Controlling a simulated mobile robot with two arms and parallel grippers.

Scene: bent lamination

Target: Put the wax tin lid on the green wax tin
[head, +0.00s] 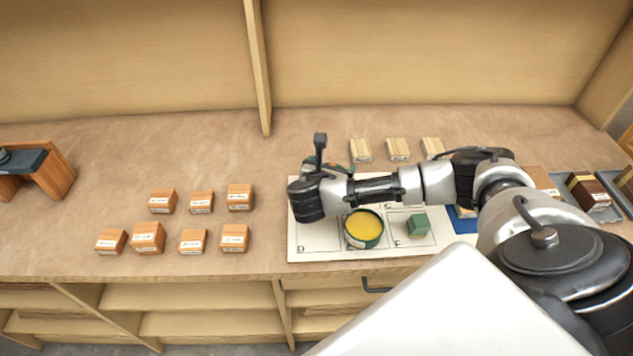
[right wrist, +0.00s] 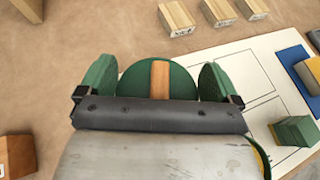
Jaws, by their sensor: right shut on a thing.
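The green wax tin (head: 363,229) stands open on the white lettered sheet, with yellow wax showing inside its green rim. A sliver of it shows at the lower right edge of the right wrist view (right wrist: 262,160). The wax tin lid (right wrist: 160,82) is a round green disc with a wooden strip across its top. My right gripper (right wrist: 158,82) is shut on the lid, with a green finger at each side. In the head view, this gripper (head: 325,167) is behind and left of the tin, and the wrist mostly hides the lid. My left gripper is out of view.
A green block (head: 418,224) sits on the white sheet (head: 315,245), right of the tin. Several pale wood blocks (head: 398,149) stand behind. Several orange-brown labelled blocks (head: 201,203) stand to the left. Bare bench lies between them and the sheet.

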